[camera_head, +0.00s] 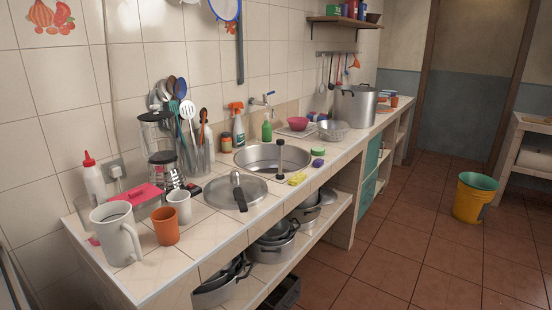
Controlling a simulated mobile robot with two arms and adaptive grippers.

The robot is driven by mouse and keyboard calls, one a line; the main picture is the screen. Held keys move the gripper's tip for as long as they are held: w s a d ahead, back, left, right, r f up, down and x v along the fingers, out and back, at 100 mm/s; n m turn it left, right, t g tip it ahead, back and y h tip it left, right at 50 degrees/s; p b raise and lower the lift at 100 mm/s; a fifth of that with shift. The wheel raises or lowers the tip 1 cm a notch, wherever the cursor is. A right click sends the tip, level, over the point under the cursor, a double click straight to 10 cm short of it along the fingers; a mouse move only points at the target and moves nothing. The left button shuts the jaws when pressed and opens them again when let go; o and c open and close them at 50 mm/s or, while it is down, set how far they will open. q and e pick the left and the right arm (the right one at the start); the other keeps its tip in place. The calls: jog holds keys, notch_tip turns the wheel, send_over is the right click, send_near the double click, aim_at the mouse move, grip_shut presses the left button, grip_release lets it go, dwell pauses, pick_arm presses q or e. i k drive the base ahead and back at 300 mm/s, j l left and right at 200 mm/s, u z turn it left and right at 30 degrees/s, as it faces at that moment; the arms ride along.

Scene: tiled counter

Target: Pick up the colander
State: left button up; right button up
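A silvery metal bowl (333,131) that looks like the colander sits upright on the tiled counter (205,230), beyond the sink and in front of the big metal pot. Its holes are too small to make out. Neither my left nor my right gripper is in view, and nothing is seen touching the colander.
The big pot (355,106) stands close behind the colander. Pots fill the lower shelf. A yellow-green bucket (474,198) stands on the otherwise open floor.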

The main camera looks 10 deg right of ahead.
aim_at(334, 131)
jog(key=i+l+z, duration=0.1)
jog(key=i+z, duration=0.35)
jog(key=i+j+z, duration=0.1)
jog(key=i+z, duration=0.35)
jog(key=i+l+u, duration=0.15)
jog(key=i, duration=0.3)
jog(key=i+l+u, duration=0.15)
jog(key=i, duration=0.3)
jog(key=l, duration=0.1)
